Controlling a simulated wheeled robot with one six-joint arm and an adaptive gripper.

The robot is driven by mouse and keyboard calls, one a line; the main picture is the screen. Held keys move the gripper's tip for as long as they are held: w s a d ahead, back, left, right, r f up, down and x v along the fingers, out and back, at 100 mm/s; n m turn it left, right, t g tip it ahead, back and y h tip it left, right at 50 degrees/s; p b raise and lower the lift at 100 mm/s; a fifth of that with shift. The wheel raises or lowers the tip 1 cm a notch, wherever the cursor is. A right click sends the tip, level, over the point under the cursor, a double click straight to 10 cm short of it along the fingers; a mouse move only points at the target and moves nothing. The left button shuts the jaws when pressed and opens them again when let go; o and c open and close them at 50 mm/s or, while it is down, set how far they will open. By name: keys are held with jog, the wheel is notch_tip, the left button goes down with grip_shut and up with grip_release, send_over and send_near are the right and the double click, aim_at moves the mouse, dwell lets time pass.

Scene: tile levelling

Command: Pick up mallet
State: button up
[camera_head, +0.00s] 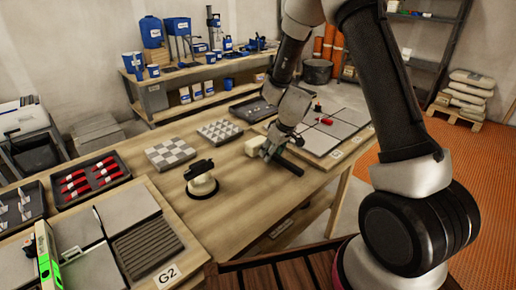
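The mallet (256,147) has a pale block head and a dark handle that points toward the lower right. It is at the right part of the wooden workbench, near its front edge. My gripper (274,147) reaches down from above, right beside the head and over the handle. Its fingers overlap the dark handle in the picture and hide part of it. I cannot tell whether they are closed on it, or whether the mallet touches the bench.
A suction lifter (202,180) stands left of the mallet. A tile panel with a red-handled tool (325,121) lies right of my gripper. Checkered tile boards (170,154) and a tray of red tools (90,180) are further left. Bare wood (235,205) lies in front.

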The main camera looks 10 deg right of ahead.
jog(key=shift+f, duration=0.15)
dwell(0.3)
grip_shut()
